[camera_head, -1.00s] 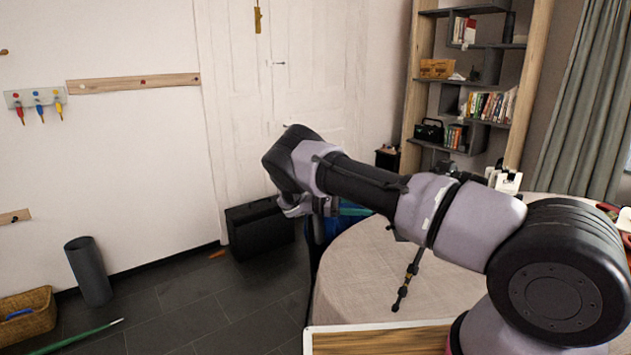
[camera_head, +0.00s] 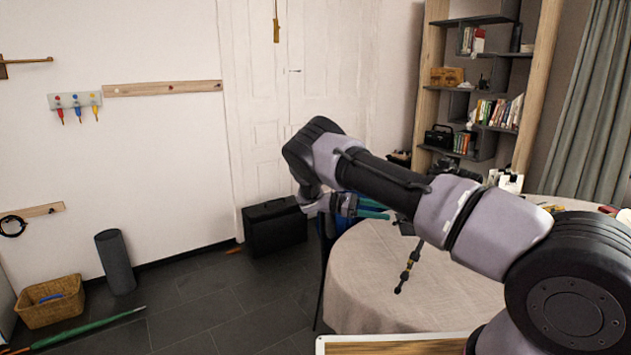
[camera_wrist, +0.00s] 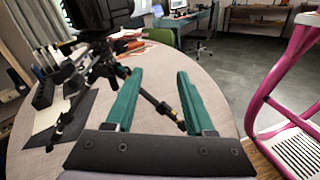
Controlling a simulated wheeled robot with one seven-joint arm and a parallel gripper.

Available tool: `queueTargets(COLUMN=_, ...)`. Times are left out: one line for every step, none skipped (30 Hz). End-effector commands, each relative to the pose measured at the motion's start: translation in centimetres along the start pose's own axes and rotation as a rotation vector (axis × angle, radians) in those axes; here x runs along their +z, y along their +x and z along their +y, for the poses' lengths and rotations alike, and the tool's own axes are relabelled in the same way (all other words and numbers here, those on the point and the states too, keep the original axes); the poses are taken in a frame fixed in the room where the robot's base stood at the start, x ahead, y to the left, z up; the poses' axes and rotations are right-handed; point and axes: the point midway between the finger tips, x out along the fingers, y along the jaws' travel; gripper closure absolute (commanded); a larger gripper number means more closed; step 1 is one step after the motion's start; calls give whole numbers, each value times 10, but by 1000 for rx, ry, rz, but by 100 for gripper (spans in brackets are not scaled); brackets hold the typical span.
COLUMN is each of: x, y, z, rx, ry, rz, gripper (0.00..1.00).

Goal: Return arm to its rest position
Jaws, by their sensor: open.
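My gripper (camera_wrist: 155,98) is open in the wrist view, its two green fingers apart with nothing held between them. The round table (camera_head: 365,265) has a pale cloth. A black tripod (camera_wrist: 100,65) stands on it in the wrist view, and one leg passes behind the gap between my fingers.
A pink metal frame (camera_wrist: 262,95) stands at the right in the wrist view. A black case (camera_head: 275,228) stands by the door. A grey cylinder (camera_head: 115,262), a wicker basket (camera_head: 45,312) and a green umbrella (camera_head: 90,328) are on the left floor.

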Motion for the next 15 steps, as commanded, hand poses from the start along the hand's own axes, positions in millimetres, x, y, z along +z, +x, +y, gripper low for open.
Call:
queueTargets(x=5, y=3, z=2, rx=-14, ry=5, rz=14, gripper=46)
queueTargets(x=7, y=5, z=3, rx=-22, ry=9, rz=24, gripper=46)
queueTargets(x=11, y=7, z=3, rx=-34, ry=13, rz=37, gripper=46)
queueTargets(x=14, y=8, z=4, rx=-45, ry=17, rz=50, gripper=46)
queueTargets(x=17, y=10, z=5, rx=-55, ry=21, rz=62, gripper=46)
queueTargets(x=22, y=13, z=6, rx=-70, ry=29, rz=80, gripper=46)
queueTargets(x=26, y=15, z=6, rx=-82, ry=34, rz=94, gripper=46)
queueTargets(x=30, y=17, z=7, rx=-96, ry=40, rz=110, gripper=46)
queueTargets(x=36, y=21, z=8, rx=-115, ry=49, rz=132, gripper=46)
queueTargets(x=40, y=23, z=8, rx=-129, ry=55, rz=150, gripper=46)
queueTargets(x=45, y=25, z=8, rx=-144, ry=63, rz=168, gripper=46)
queueTargets(x=52, y=29, z=9, rx=-167, ry=75, rz=195, gripper=46)
queueTargets(x=58, y=32, z=9, rx=-186, ry=85, rz=218, gripper=46)
queueTargets(x=64, y=35, z=9, rx=-205, ry=96, rz=242, gripper=46)
queueTargets(x=74, y=40, z=9, rx=-236, ry=114, rz=279, gripper=46)
